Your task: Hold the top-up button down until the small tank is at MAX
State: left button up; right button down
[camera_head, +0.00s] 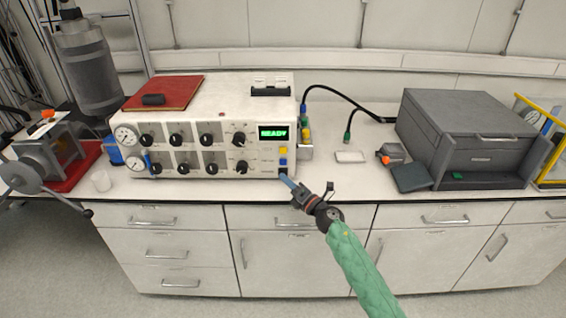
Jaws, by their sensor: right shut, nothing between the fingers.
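A white control box (215,125) with dials, black knobs and a green READY display (273,132) stands on the bench. At its lower right front are a yellow button (283,150) and a blue part below it; I cannot read which is the top-up button. My right gripper (286,180) is shut and empty, its blue tip at the box's lower right front corner just below these buttons. I cannot tell whether it touches. I cannot make out the small tank or a MAX mark for certain. My left gripper is out of view.
A red book (185,90) with a black item lies on the box. A grey case (470,138) stands right, a dark tablet (411,178) before it. Black cables run behind.

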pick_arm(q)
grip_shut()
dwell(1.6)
